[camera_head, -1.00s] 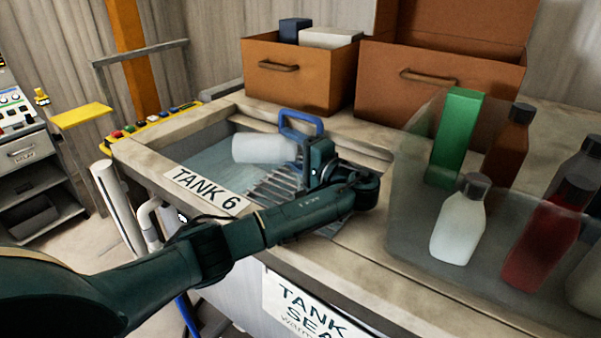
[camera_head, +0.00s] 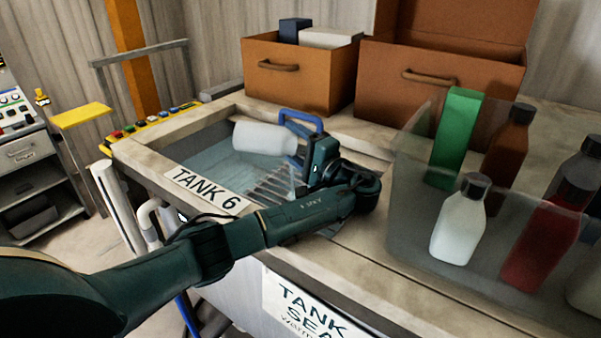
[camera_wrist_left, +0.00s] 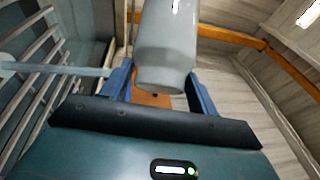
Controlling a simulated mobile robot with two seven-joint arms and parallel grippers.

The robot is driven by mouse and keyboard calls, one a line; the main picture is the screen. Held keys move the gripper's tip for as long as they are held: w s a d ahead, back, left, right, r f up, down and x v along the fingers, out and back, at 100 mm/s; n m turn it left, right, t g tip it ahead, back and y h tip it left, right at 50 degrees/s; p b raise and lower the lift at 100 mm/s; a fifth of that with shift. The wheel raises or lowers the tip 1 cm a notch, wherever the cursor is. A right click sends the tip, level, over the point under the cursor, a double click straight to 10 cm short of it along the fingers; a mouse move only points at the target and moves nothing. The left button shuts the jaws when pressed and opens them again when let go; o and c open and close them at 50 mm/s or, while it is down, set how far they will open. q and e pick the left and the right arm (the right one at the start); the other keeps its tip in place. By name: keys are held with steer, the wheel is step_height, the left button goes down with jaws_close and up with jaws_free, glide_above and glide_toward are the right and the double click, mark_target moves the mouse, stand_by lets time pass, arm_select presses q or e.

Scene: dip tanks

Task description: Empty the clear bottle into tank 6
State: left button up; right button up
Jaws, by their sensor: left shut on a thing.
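A pale, whitish bottle (camera_head: 262,138) lies almost on its side over tank 6 (camera_head: 142,157), its left end slightly higher than its right. No cap shows on it, and no stream of liquid is visible. My left gripper (camera_head: 297,142) is shut on the bottle at its right end, above the tank's grating. In the left wrist view the bottle (camera_wrist_left: 166,45) stands between the two blue fingers. The white label (camera_head: 207,191) on the tank's front rim reads TANK 6. My right gripper is not in view.
A clear bin (camera_head: 405,225) at the right holds several capped bottles, one of them whitish (camera_head: 460,228), and a green box (camera_head: 457,138). Two brown boxes stand behind the tank, one (camera_head: 290,85) with items inside.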

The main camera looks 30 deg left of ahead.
arm_select(q)
steer(key=shift+r, duration=0.25)
steer(key=shift+w+d+r+m+t+y, duration=0.15)
steer(key=shift+r+m+y, duration=0.15)
steer(key=shift+r, duration=0.35)
steer(key=shift+s+r+m+t+y, duration=0.1)
steer(key=shift+r+m+t+y, duration=0.15)
steer(key=shift+r, duration=0.45)
steer(key=shift+w+d+r+m+t+y, duration=0.1)
steer(key=shift+d+r+m+t+y, duration=0.1)
steer(key=shift+r+m+t+y, duration=0.4)
steer(key=shift+w+d+r+m+t+y, duration=0.15)
steer(key=shift+r+m+t, duration=0.15)
steer(key=shift+r+m, duration=0.6)
steer(key=shift+s+f, duration=0.1)
steer(key=shift+f, duration=0.05)
stand_by(0.6)
